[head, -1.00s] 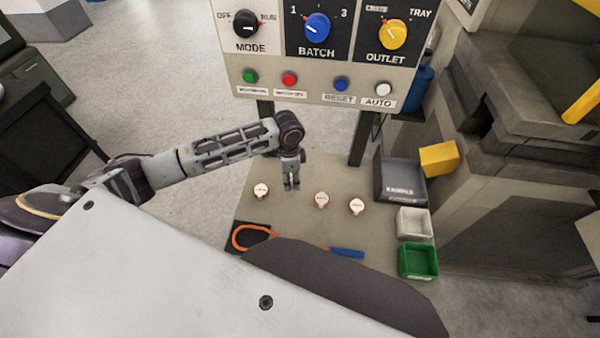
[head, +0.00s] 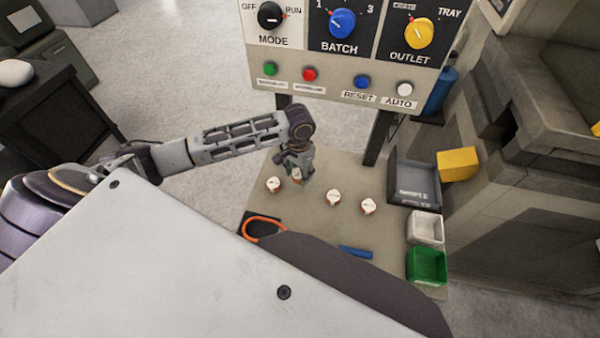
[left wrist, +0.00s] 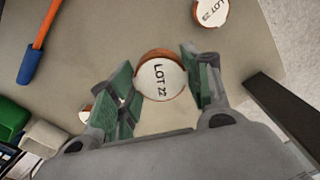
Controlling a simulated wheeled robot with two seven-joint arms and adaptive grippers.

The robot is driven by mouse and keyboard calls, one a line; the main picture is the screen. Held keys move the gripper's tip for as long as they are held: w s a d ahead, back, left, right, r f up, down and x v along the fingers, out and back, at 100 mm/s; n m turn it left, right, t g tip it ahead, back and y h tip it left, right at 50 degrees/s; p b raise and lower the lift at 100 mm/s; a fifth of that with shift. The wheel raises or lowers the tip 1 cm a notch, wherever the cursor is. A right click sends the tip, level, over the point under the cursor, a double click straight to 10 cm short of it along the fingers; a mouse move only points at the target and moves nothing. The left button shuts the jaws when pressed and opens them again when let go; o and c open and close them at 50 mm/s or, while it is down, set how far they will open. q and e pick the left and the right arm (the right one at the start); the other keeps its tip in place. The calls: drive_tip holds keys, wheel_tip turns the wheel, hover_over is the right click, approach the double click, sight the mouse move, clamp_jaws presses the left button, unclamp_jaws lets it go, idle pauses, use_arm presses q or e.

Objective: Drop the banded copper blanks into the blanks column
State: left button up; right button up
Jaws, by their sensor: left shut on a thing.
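My left gripper (head: 297,172) is over the left part of the bench. In the left wrist view its green-padded fingers (left wrist: 161,88) are shut on a copper blank (left wrist: 161,78) with a white face reading "LOT 22". Whether this blank touches the bench I cannot tell. Three other white-topped copper blanks stand on the bench: a left one (head: 273,185), a middle one (head: 333,197) and a right one (head: 368,206). A blank with a lot label (left wrist: 211,11) shows at the wrist view's top right. Bands are too small to tell. My right gripper is out of view.
A dark grey tray (head: 414,201), a white bin (head: 426,228) and a green bin (head: 427,266) line the bench's right side, with a yellow block (head: 458,164) beside them. A control panel (head: 335,75) stands behind. An orange loop (head: 263,228) and blue handle (head: 355,252) lie in front.

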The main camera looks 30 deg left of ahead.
use_arm(q)
drive_tip(key=shift+r+n, duration=0.4)
drive_tip(key=shift+n, duration=0.8)
drive_tip(key=r+p, duration=0.1)
drive_tip(key=r, duration=0.1)
drive_tip(key=d+r+p, duration=0.1)
drive_tip(key=r+p, duration=0.1)
drive_tip(key=r, duration=0.1)
drive_tip(key=r+p, duration=0.2)
drive_tip(key=shift+w+d+r, duration=0.15)
drive_tip(key=shift+w+d, duration=0.05)
drive_tip(key=shift+w, duration=0.15)
wheel_tip(320, 180, up, 12)
drive_tip(key=w+d+p, duration=0.1)
drive_tip(key=d+p, duration=0.1)
drive_tip(key=p, duration=0.7)
drive_tip(key=shift+w+p, duration=0.3)
drive_tip(key=shift+p, duration=0.1)
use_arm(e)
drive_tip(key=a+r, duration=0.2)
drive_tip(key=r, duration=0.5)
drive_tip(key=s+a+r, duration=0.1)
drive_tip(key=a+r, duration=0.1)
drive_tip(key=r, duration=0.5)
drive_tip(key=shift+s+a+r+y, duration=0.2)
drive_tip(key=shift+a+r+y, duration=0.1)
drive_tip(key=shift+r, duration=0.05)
